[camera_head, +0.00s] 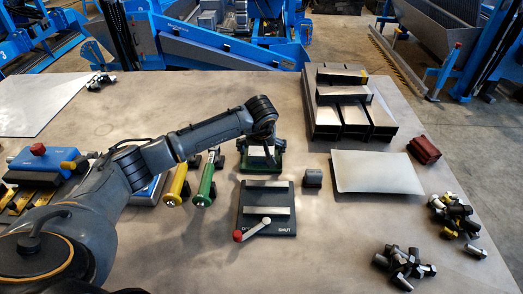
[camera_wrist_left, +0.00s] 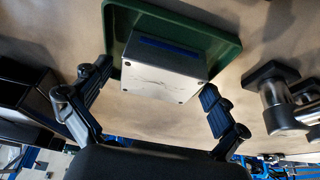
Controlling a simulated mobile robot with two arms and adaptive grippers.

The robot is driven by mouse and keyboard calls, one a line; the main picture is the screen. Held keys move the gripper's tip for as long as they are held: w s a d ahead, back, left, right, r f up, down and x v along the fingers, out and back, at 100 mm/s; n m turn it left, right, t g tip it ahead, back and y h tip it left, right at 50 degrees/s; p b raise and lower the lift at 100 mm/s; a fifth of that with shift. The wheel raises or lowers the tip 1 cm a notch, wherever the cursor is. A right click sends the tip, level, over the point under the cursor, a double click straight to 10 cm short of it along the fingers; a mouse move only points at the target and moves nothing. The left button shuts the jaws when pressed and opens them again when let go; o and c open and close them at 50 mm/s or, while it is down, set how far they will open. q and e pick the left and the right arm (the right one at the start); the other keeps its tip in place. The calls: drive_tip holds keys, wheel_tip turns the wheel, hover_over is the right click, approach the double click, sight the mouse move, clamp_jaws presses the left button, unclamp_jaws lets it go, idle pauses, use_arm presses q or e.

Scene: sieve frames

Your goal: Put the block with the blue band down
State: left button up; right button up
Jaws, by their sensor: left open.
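The block with the blue band (camera_wrist_left: 155,65) is a pale grey metal box with a dark blue stripe, in the left wrist view. It rests on the green tray (camera_wrist_left: 222,40), which also shows in the head view (camera_head: 262,170) near the table's middle. My left gripper (camera_head: 262,138) is over this tray in the head view and partly hides the block. In the left wrist view its two fingers stand spread on either side of the block, with gaps visible, so it is open. My right gripper is not in view.
A dark fixture with a red-knobbed lever (camera_head: 267,222) lies just in front of the tray. A small grey block (camera_head: 313,178) and a pale plate (camera_head: 375,172) are to the right. Yellow (camera_head: 177,185) and green (camera_head: 205,185) handled tools lie left. Metal channels (camera_head: 345,115) stand behind.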

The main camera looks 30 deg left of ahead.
use_arm(q)
drive_tip(key=b+v, duration=0.3)
drive_tip(key=v, duration=0.9)
